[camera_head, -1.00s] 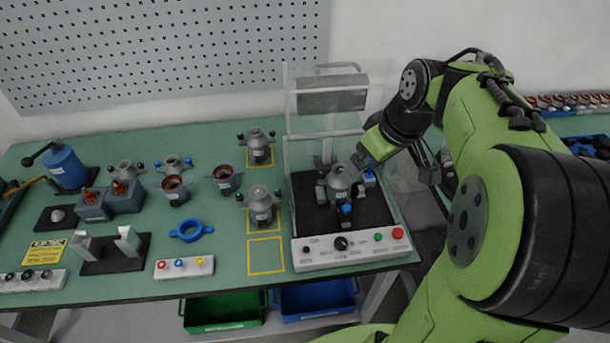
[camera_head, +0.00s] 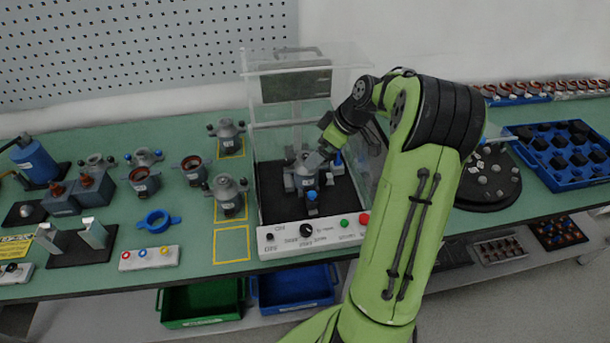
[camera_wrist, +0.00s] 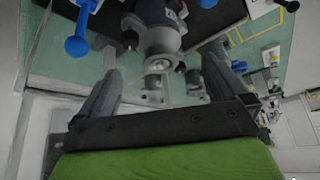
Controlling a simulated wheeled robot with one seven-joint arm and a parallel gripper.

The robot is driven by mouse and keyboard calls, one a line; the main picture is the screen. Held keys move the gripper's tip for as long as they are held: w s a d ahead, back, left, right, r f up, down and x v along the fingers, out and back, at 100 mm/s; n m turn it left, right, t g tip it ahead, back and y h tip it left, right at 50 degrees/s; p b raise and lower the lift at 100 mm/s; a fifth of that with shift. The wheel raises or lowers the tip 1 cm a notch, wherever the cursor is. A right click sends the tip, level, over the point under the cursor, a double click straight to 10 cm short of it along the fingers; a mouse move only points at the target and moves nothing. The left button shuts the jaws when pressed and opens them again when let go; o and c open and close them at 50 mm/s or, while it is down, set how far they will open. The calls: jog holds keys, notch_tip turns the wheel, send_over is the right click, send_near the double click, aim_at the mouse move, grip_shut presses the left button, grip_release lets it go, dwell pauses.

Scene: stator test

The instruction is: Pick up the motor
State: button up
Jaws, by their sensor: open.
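The grey motor (camera_head: 304,178) stands on the black base inside the clear-walled test station (camera_head: 262,200). A blue-tipped knob shows at its front. In the wrist view the motor (camera_wrist: 155,38) shows from close up, with its round metal end facing the camera. My gripper (camera_head: 317,160) comes in from the upper right at the motor's top. In the wrist view its two fingers are spread, one on each side of the motor, with gaps visible. Whether a finger touches it cannot be told.
The station has clear panels (camera_head: 275,120) and a white control panel (camera_head: 310,233) in front. Two similar grey motors (camera_head: 229,195) stand to its left, beside an empty yellow square (camera_head: 231,243). Several rotors and fixtures fill the left table. A blue tray (camera_head: 570,152) lies at the right.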

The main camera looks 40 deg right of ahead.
aim_at(307, 172)
jog(key=b+x, duration=0.1)
jog(key=x, duration=0.5)
jog(key=shift+w+a+f, duration=0.15)
jog(key=shift+w+f, duration=0.1)
jog(key=shift+w, duration=0.1)
jog(key=shift+s+r, duration=0.1)
jog(key=shift+c, duration=0.2)
jog(key=c, duration=1.7)
